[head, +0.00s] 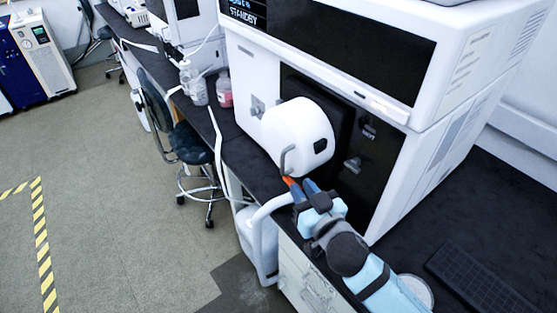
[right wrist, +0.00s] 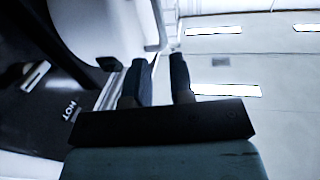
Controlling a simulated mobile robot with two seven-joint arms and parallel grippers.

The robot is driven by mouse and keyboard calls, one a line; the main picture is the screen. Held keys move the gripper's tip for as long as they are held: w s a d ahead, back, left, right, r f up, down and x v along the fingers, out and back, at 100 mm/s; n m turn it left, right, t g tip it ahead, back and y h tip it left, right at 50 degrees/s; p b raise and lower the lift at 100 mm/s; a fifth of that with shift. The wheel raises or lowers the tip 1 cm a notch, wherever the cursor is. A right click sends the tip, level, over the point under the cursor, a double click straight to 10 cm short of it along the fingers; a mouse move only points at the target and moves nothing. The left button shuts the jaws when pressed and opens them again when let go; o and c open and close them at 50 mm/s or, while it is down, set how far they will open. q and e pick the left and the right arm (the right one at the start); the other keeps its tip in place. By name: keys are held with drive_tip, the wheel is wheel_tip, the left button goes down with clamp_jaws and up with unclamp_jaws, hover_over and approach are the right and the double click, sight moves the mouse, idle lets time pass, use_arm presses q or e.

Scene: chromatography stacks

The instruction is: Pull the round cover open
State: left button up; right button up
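The round white cover (head: 298,132) stands out from the dark front of the big white instrument, with a hinge-like bracket (head: 258,107) on its left. A grey curved handle (head: 286,160) is on the cover's lower left side. My right gripper (head: 299,185) is just below the handle. In the right wrist view its two fingers (right wrist: 159,65) are apart with nothing seen gripped. There the cover (right wrist: 95,25) fills the upper left, and the pale handle (right wrist: 156,25) lies just beyond the fingertips. I cannot tell whether they touch. My left gripper is not in view.
Bottles (head: 196,85) stand on the black bench to the left. A keyboard (head: 480,277) lies at lower right. A chair (head: 190,145) stands by the bench.

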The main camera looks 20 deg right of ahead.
sight(284, 165)
drive_tip(key=w, duration=0.3)
drive_tip(key=w+a+p, duration=0.1)
drive_tip(key=w, duration=0.5)
drive_tip(key=shift+w+a, duration=0.25)
drive_tip(key=shift+a, duration=0.05)
drive_tip(key=shift+c, duration=0.5)
clamp_jaws()
